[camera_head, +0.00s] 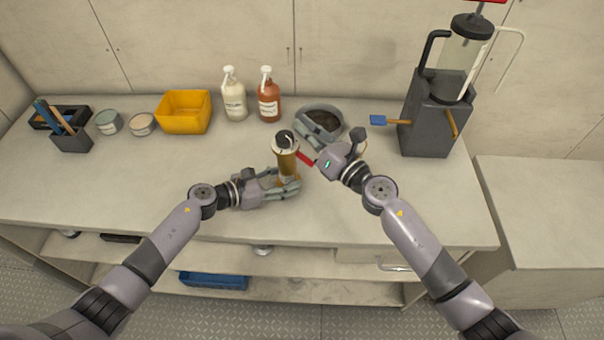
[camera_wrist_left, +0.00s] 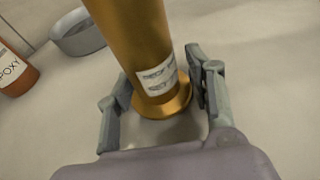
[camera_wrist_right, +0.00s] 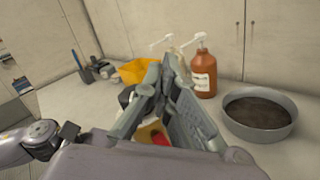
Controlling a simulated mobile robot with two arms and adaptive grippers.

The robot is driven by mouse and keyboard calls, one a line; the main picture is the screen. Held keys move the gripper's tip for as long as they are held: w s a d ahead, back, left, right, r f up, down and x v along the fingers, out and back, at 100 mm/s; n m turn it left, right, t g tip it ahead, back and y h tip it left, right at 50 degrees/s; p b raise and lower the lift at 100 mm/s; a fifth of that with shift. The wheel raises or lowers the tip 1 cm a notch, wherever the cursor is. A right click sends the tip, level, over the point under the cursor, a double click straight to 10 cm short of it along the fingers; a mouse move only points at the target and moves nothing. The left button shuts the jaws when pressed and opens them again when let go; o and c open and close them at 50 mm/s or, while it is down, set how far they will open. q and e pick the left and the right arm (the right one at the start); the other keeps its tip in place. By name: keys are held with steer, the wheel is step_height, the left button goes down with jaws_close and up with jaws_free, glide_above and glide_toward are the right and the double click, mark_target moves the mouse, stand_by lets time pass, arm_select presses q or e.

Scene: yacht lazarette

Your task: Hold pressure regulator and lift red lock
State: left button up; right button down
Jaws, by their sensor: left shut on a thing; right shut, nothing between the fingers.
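The pressure regulator (camera_head: 288,165) is a gold cylinder with a dark and silver top, standing upright on the counter. My left gripper (camera_head: 287,186) is shut around its lower part; the left wrist view shows the gold body (camera_wrist_left: 140,40) with a white label and flared base between the fingers. The red lock (camera_head: 305,158) juts out to the right near the regulator's top. My right gripper (camera_head: 312,150) is shut and empty beside it. In the right wrist view, a red part (camera_wrist_right: 159,138) shows below my closed fingers (camera_wrist_right: 165,85), partly hidden by them.
A grey round pan (camera_head: 320,122) with dark contents lies just behind the grippers. Two pump bottles, white (camera_head: 234,100) and red-brown (camera_head: 268,102), and a yellow bin (camera_head: 183,112) stand at the back. A grey machine (camera_head: 430,125) stands at right. The front left counter is clear.

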arm_select(q)
steer(key=shift+s+f, duration=0.15)
arm_select(e)
steer(key=s+f+m+t+h, duration=0.4)
steer(key=s+m+h, duration=0.2)
steer(key=m+h, duration=0.2)
steer(key=m+g+h, duration=0.3)
steer(key=m+h, duration=0.1)
steer(key=h, duration=0.1)
glide_toward(305, 159)
steer(key=f, duration=0.1)
steer(key=s+f, duration=0.2)
steer(key=f, duration=0.1)
steer(key=shift+s+a, duration=0.25)
steer(key=shift+a, duration=0.15)
steer(key=shift+w, duration=0.1)
steer(key=x, duration=1)
steer(key=shift+d+r, duration=0.1)
steer(key=shift+r, duration=0.1)
